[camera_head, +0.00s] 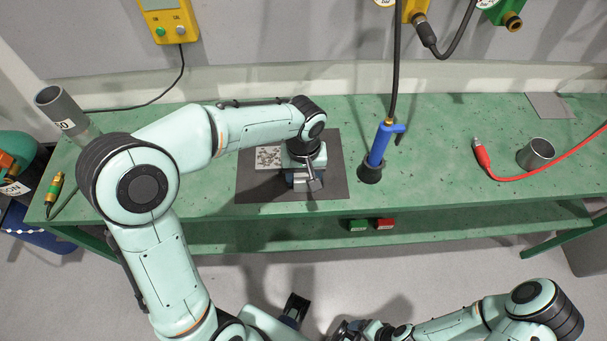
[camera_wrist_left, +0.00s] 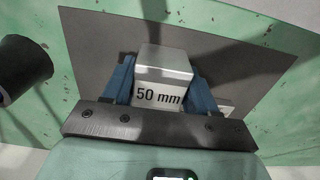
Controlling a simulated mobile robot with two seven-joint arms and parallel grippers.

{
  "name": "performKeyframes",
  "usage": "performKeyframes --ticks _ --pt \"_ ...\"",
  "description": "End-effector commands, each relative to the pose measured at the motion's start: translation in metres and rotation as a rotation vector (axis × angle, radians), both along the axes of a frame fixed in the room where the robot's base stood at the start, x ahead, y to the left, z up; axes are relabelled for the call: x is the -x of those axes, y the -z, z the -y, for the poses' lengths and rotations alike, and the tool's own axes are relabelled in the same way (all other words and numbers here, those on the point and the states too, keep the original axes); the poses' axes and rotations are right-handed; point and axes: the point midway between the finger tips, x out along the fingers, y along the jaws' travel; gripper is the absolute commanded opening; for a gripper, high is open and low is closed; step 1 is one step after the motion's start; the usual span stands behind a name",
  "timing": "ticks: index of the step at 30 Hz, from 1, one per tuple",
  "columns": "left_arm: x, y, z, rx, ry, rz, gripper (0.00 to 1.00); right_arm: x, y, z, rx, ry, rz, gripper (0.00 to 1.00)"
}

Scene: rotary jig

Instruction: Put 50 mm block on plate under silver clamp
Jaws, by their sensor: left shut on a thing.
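My left gripper (camera_head: 306,182) is over the dark mat (camera_head: 250,185) on the green bench. In the left wrist view its blue fingers (camera_wrist_left: 160,85) are shut on both sides of the silver-grey 50 mm block (camera_wrist_left: 160,80), with the label facing the camera. A speckled light plate (camera_head: 268,157) lies on the mat just left of the gripper in the head view. A small silver bar shows at the gripper; I cannot tell whether it belongs to a clamp. My right gripper (camera_head: 350,330) is partly in view at the bottom edge, its fingers unclear.
A blue tool (camera_head: 380,145) in a black base stands just right of the mat. A grey tube (camera_head: 60,108) stands at the left.

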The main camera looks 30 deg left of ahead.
Motion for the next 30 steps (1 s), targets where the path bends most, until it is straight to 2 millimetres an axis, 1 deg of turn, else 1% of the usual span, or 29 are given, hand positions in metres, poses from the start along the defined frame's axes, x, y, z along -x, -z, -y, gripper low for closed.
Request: performKeyframes --ticks 5,8,11,14,17,21,24,27,30 --pt "-0.001 -0.005 0.0 0.0 0.0 0.004 0.03 0.0 -0.001 0.0 0.0 0.0 0.0 0.83" --pt "-0.001 -0.013 0.0 0.0 0.0 0.005 0.03 -0.001 -0.002 0.0 0.0 0.0 0.001 0.83" --pt "-0.001 -0.027 0.0 0.001 0.0 0.008 0.03 -0.002 -0.004 0.0 0.0 0.0 0.002 0.83" --pt "-0.002 -0.048 0.0 0.0 0.0 0.008 0.03 -0.003 -0.007 0.0 0.0 0.0 0.003 0.83" --pt "-0.002 -0.076 0.0 0.001 0.0 0.01 0.03 -0.005 -0.012 0.0 0.0 0.0 0.006 0.83" --pt "-0.002 -0.118 0.0 0.002 0.0 0.01 0.03 -0.009 -0.02 0.0 0.0 0.0 0.01 0.83" --pt "-0.002 -0.145 0.001 0.002 0.0 0.008 0.03 -0.012 -0.026 0.0 0.0 0.0 0.013 0.83" --pt "-0.001 -0.167 0.001 0.002 0.0 0.007 0.03 -0.015 -0.031 0.0 0.0 0.0 0.017 0.83" --pt "-0.001 -0.183 0.001 0.001 0.001 0.006 0.03 -0.017 -0.035 0.0 0.0 0.0 0.019 0.83"
